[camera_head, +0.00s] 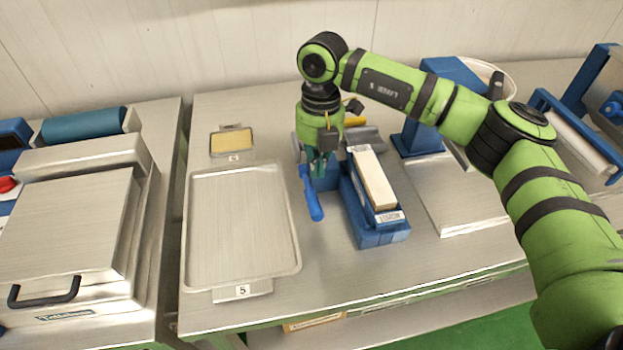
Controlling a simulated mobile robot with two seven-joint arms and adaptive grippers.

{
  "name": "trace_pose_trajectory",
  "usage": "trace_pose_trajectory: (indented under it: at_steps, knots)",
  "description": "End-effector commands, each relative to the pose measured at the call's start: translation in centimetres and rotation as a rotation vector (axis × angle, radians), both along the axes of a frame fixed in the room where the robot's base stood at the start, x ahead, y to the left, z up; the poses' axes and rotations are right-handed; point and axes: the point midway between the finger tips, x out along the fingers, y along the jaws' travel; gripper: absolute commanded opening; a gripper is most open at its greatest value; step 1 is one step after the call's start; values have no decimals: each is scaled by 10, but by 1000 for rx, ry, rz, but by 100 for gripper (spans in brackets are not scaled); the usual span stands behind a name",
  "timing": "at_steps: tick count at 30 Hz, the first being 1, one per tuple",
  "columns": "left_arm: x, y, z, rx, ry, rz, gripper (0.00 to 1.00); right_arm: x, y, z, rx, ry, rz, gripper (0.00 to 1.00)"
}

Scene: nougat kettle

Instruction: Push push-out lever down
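The push-out lever has a blue handle (312,201) that slants down at the left side of a blue press (378,238). A pale, long nougat block (372,178) lies in the trough of the press. My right gripper (321,172) points down just above and behind the handle, close to the lever's upper end. Its fingers are small and dark here, and I cannot tell whether they are open or touch the lever. My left gripper is not in view.
A shallow metal tray (240,283) lies left of the lever. A small tray with a yellow slab (231,142) sits behind it. A blue stand (413,139) and a white bowl (483,72) are at the back right. A lidded metal machine (70,230) stands at the left.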

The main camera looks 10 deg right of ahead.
Motion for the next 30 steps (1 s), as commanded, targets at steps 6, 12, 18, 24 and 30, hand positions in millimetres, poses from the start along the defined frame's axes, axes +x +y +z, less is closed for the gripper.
trace_pose_trajectory:
  at_steps: [6, 12, 18, 24, 30]
  knots:
    - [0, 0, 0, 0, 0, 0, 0, 4, -1, 36, 2, -6, 0, 0]
    - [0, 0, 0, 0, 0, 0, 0, 8, -3, 79, 3, -5, -1, 0]
    - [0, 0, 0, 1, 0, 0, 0, 10, -5, 108, 1, -2, 1, 0]
    - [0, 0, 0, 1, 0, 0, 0, 11, -6, 117, 1, 0, 0, 0]
    - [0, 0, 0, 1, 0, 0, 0, 11, -6, 117, 1, 0, 0, 0]
